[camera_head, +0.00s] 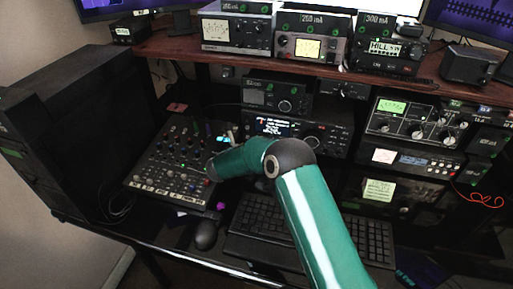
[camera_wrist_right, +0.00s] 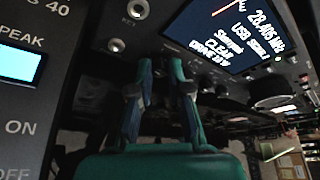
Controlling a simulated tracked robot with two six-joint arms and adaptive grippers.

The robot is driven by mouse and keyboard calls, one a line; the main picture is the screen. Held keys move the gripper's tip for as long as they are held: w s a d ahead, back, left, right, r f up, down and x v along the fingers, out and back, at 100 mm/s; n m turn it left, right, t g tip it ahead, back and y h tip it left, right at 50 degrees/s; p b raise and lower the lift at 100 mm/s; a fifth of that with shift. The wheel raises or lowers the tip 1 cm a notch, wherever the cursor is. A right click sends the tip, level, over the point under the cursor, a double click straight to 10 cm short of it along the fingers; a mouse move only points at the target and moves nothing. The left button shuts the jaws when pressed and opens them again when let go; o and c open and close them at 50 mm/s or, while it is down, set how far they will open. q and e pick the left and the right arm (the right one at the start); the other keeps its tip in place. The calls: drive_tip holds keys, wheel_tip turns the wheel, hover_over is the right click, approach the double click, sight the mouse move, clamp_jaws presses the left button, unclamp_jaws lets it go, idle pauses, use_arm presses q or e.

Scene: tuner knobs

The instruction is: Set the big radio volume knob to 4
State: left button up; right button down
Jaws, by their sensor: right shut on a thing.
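The big radio (camera_head: 327,132), dark with a lit display, stands in the middle of the desk rack in the head view. In the right wrist view its display (camera_wrist_right: 232,35) shows at the upper right, with a large dark dial (camera_wrist_right: 268,92) below it. My right gripper (camera_wrist_right: 148,58) reaches to the dark panel left of the display. Its fingers are shut on a small dark volume knob, which the fingertips and shadow mostly hide, so its setting cannot be read. My left gripper is not in view.
A mixer (camera_head: 170,160) with many knobs lies left of my right arm. A keyboard (camera_head: 350,238) and a mouse (camera_head: 205,234) lie in front. More radio gear (camera_head: 418,122) stands at the right, and a shelf (camera_head: 190,45) runs above.

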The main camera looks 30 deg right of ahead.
drive_tip(key=m+t+y+b, duration=0.1)
drive_tip(key=m+b, duration=0.1)
drive_tip(key=b, duration=0.2)
drive_tip(key=m+y+b, duration=0.1)
drive_tip(key=b, duration=0.3)
drive_tip(key=m+t+y+b, duration=0.1)
drive_tip(key=m+b, duration=0.1)
drive_tip(key=b, duration=0.2)
drive_tip(key=shift+s+f+m+t, duration=0.2)
drive_tip(key=shift+f+m+t, duration=0.1)
drive_tip(key=shift+f, duration=0.05)
drive_tip(key=shift+r+m+b, duration=0.2)
drive_tip(key=shift+m+b, duration=0.1)
drive_tip(key=shift+b, duration=0.6)
drive_tip(key=c, duration=1.1)
unclamp_jaws()
drive_tip(key=shift+d+r, duration=0.1)
drive_tip(key=shift+d, duration=0.05)
drive_tip(key=shift+r, duration=0.1)
drive_tip(key=shift+v, duration=4)
drive_tip(key=shift+s, duration=0.15)
